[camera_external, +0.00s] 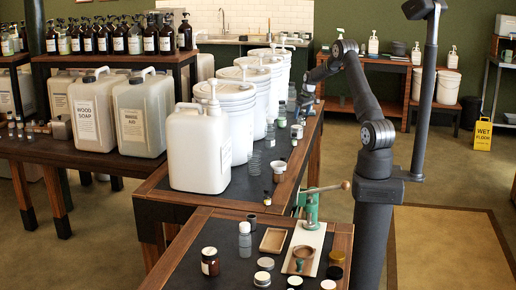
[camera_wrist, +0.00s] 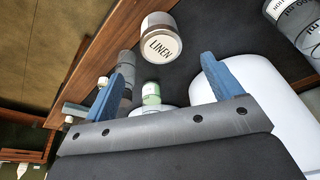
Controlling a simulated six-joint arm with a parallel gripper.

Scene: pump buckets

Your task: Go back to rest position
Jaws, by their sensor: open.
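My gripper (camera_wrist: 165,65) is open, its two blue fingers spread wide in the wrist view with nothing gripped between them. A jar with a white lid marked LINEN (camera_wrist: 161,42) stands beyond the fingertips, apart from them. A small green-labelled bottle (camera_wrist: 151,94) shows between the fingers, lower down. In the external view my arm reaches over the far part of the long bench, beside the row of white pump buckets (camera_external: 236,115); my fingers are too small there to make out.
A large white pump jug (camera_external: 199,150) stands at the bench's near end. Small bottles and jars line its right side. The front table holds a green press (camera_external: 311,212), a wooden tray (camera_external: 273,240) and a brown jar (camera_external: 210,262). A yellow wet-floor sign (camera_external: 483,134) stands right.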

